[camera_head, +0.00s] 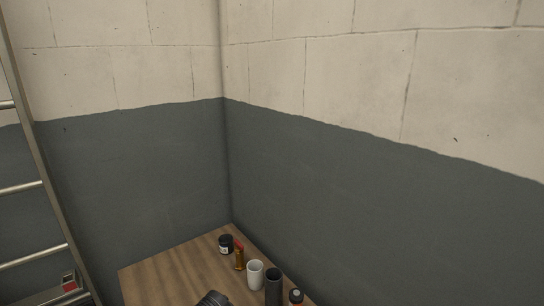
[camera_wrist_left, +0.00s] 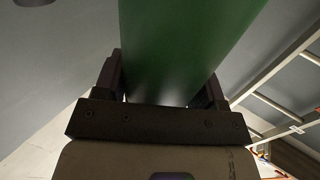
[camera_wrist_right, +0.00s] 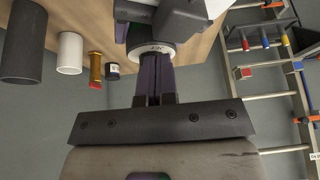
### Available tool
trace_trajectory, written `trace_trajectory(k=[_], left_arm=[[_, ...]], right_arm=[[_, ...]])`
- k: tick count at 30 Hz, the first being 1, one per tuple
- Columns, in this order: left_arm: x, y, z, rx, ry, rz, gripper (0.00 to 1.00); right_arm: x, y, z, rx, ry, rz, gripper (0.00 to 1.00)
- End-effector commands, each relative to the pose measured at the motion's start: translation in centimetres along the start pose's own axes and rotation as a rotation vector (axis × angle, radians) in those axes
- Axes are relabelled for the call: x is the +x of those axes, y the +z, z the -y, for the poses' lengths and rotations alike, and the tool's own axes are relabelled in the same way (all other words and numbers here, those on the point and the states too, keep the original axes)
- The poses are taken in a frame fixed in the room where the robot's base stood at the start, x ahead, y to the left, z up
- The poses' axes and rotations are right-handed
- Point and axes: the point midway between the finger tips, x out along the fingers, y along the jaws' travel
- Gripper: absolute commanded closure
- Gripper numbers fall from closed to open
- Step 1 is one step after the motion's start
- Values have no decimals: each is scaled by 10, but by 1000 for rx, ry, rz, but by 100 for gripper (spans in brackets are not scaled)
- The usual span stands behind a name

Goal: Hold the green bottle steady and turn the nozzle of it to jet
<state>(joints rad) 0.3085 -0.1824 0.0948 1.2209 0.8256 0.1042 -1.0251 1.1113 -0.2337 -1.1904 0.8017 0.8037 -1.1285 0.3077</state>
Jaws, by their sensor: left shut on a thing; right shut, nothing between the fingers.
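The green bottle (camera_wrist_left: 185,45) fills the middle of the left wrist view. My left gripper (camera_wrist_left: 163,80) is shut on it, one finger on each side. In the right wrist view a dark spray head (camera_wrist_right: 175,15) carries a nozzle with a white ring (camera_wrist_right: 153,50), which bears small dark marks that I cannot read surely. My right gripper (camera_wrist_right: 154,68) is shut and empty, its fingertips right at the ring; whether they touch it I cannot tell. In the head view a dark ribbed object (camera_head: 212,298) shows at the bottom edge; I cannot tell what it is.
A wooden table (camera_head: 165,275) stands in the wall corner. On it are a black jar (camera_head: 225,244), a brass cylinder with a red top (camera_head: 239,258), a white cup (camera_head: 255,274), a dark cylinder (camera_head: 273,287) and a dark-capped bottle (camera_head: 296,297). A metal ladder (camera_head: 35,185) stands left.

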Motion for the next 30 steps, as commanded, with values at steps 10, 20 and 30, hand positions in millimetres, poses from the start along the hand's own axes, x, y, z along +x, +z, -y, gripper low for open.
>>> trace_trajectory(k=[10,20,30], left_arm=[[-3,9,0,5,2,14,68],[-3,9,1,3,1,14,68],[-3,9,1,1,-1,13,68]], right_arm=[[4,4,-3,3,2,7,100],[4,7,-12,5,3,9,100],[5,7,-23,8,6,12,100]])
